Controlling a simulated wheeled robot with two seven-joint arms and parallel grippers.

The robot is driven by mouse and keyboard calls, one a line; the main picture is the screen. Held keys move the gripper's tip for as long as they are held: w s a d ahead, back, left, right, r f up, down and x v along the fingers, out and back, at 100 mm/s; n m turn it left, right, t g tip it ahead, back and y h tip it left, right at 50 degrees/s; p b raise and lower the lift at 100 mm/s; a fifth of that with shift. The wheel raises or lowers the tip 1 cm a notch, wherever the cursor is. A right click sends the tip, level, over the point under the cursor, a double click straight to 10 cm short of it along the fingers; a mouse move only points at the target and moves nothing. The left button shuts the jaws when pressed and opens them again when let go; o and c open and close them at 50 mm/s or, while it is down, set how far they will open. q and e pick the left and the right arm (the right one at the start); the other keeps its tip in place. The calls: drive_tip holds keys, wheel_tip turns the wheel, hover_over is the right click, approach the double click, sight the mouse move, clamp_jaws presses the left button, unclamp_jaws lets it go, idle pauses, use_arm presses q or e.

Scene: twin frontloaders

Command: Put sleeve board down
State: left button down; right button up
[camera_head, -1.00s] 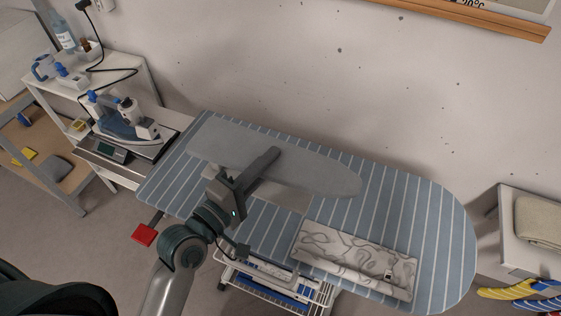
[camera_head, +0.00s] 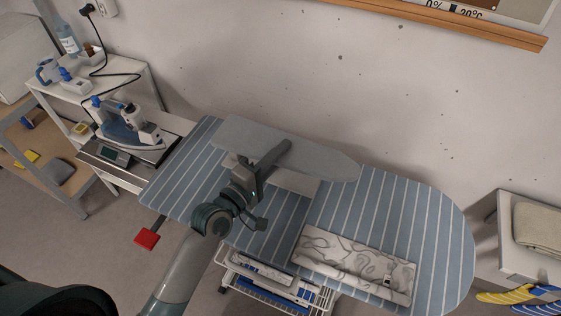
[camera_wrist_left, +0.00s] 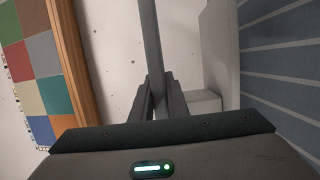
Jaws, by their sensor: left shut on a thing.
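The grey sleeve board (camera_head: 322,160) is above the blue striped ironing board (camera_head: 430,215), toward its wall side. My left gripper (camera_head: 278,156) is shut on the near edge of its upper board. In the left wrist view, the sleeve board (camera_wrist_left: 150,35) shows edge-on as a bar between the fingertips (camera_wrist_left: 157,100). A pale lower part (camera_wrist_left: 217,50) shows between this bar and the striped cover. Whether the base touches the ironing board is hard to tell. My right gripper is out of view.
A marbled cloth (camera_head: 355,262) lies on the near right of the ironing board. An iron (camera_head: 130,128) stands at its left end. A wire rack (camera_head: 270,285) hangs below. The wall is close behind. The striped surface at right is clear.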

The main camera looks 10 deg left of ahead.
sight(281, 172)
use_arm(q)
drive_tip(key=shift+f, duration=1.8)
drive_tip(key=shift+f, duration=0.2)
drive_tip(key=c, duration=1.7)
unclamp_jaws()
drive_tip(key=shift+f, duration=0.1)
